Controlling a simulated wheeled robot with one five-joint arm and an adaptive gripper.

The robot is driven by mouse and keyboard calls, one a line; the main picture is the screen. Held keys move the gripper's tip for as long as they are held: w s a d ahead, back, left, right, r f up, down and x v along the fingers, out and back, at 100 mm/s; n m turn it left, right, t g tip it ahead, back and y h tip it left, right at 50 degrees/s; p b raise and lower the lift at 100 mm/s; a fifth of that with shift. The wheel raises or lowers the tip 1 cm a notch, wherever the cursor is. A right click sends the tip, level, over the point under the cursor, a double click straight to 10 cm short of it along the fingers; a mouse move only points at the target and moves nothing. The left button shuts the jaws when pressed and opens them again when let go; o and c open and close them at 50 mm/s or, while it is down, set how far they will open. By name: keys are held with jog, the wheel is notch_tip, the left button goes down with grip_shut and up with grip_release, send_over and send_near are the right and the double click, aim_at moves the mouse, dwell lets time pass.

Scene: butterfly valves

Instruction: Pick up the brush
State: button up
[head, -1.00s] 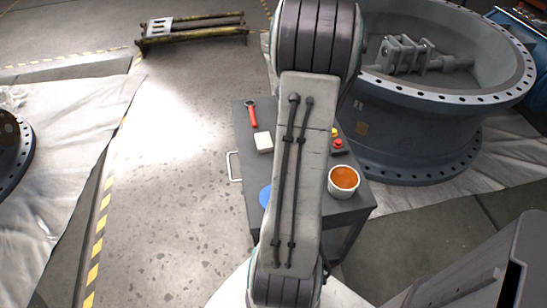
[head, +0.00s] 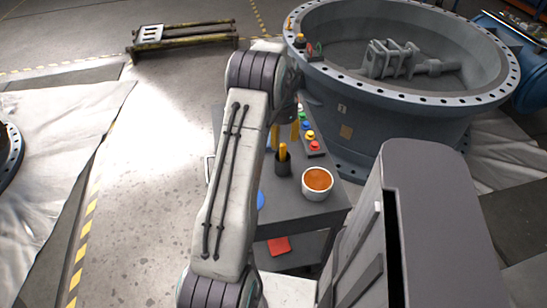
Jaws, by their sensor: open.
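A dark cup (head: 283,165) stands on the small grey cart's top, with a yellow-orange handle (head: 282,150) upright in it. This may be the brush; its lower part is hidden in the cup. My gripper (head: 284,138) shows only in part beyond my arm. Its two yellowish fingers appear spread, above and behind the cup. It is open, and I see nothing held in it. My upper arm hides the left part of the cart top.
A white bowl with orange contents (head: 317,184) stands right of the cup. A strip of coloured buttons (head: 311,138) lies behind it. A red item (head: 279,246) is on the lower shelf. The large flanged valve body (head: 400,125) rises close behind the cart. Small items sit on its rim.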

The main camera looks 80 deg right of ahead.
aim_at(283, 152)
jog(key=shift+s+f, duration=0.2)
jog(key=shift+f, duration=1.55)
jog(key=shift+s+f, duration=0.15)
jog(key=shift+f, duration=1.6)
grip_shut()
